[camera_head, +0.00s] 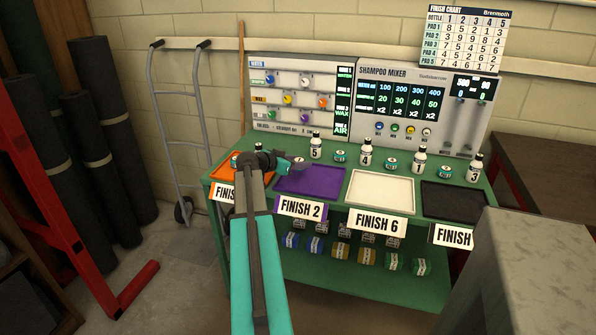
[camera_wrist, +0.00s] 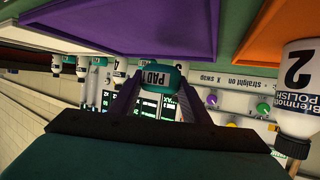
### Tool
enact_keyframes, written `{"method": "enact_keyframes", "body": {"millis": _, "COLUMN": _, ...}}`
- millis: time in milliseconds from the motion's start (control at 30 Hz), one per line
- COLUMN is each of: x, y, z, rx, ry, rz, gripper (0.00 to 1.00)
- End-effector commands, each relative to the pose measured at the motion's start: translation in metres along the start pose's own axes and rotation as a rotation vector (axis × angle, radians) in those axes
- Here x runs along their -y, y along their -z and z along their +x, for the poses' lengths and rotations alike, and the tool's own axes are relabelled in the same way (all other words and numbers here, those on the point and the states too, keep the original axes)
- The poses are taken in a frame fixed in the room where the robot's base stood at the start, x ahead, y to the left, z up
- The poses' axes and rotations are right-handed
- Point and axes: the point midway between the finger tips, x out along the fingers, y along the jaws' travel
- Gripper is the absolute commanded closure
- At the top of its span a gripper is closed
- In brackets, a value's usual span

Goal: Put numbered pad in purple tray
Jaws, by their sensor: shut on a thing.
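My gripper (camera_head: 292,164) is over the back left part of the purple tray (camera_head: 318,183), which is empty where it shows and has a FINISH 2 label on its front. In the wrist view, which is upside down, my gripper (camera_wrist: 160,95) is shut on a teal numbered pad (camera_wrist: 163,72) marked PAD; its digit looks like 1 but is hard to read. The pad is held near the edge of the purple tray (camera_wrist: 130,30). I cannot tell its exact height above the tray.
An orange tray (camera_head: 222,174) is left, partly behind my arm; white (camera_head: 380,190) and black (camera_head: 456,202) trays are right. Bottles, including 5 (camera_head: 315,147) and 4 (camera_head: 365,153), and other pads (camera_head: 340,156) line the back. Bottle 2 (camera_wrist: 299,85) is close to my gripper.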

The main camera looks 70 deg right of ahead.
Motion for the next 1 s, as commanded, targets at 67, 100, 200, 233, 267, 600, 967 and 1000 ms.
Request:
{"method": "enact_keyframes", "body": {"millis": 67, "x": 0.000, "y": 0.000, "z": 0.000, "rx": 0.000, "ry": 0.000, "rz": 0.000, "gripper": 0.79}}
{"method": "enact_keyframes", "body": {"millis": 100, "x": 0.000, "y": -0.001, "z": 0.000, "rx": 0.000, "ry": 0.000, "rz": 0.000, "gripper": 0.79}}
{"method": "enact_keyframes", "body": {"millis": 200, "x": 0.000, "y": -0.005, "z": 0.002, "rx": 0.000, "ry": 0.000, "rz": -0.001, "gripper": 0.79}}
{"method": "enact_keyframes", "body": {"millis": 233, "x": 0.000, "y": -0.006, "z": 0.002, "rx": 0.000, "ry": 0.000, "rz": -0.001, "gripper": 0.79}}
{"method": "enact_keyframes", "body": {"millis": 267, "x": 0.000, "y": -0.009, "z": 0.003, "rx": 0.000, "ry": 0.000, "rz": -0.002, "gripper": 0.79}}
{"method": "enact_keyframes", "body": {"millis": 600, "x": 0.000, "y": -0.032, "z": 0.013, "rx": 0.000, "ry": 0.000, "rz": -0.001, "gripper": 0.79}}
{"method": "enact_keyframes", "body": {"millis": 967, "x": 0.000, "y": -0.034, "z": 0.014, "rx": 0.000, "ry": 0.001, "rz": 0.000, "gripper": 0.79}}
{"method": "enact_keyframes", "body": {"millis": 1000, "x": 0.000, "y": -0.035, "z": 0.014, "rx": 0.000, "ry": 0.001, "rz": 0.000, "gripper": 0.79}}
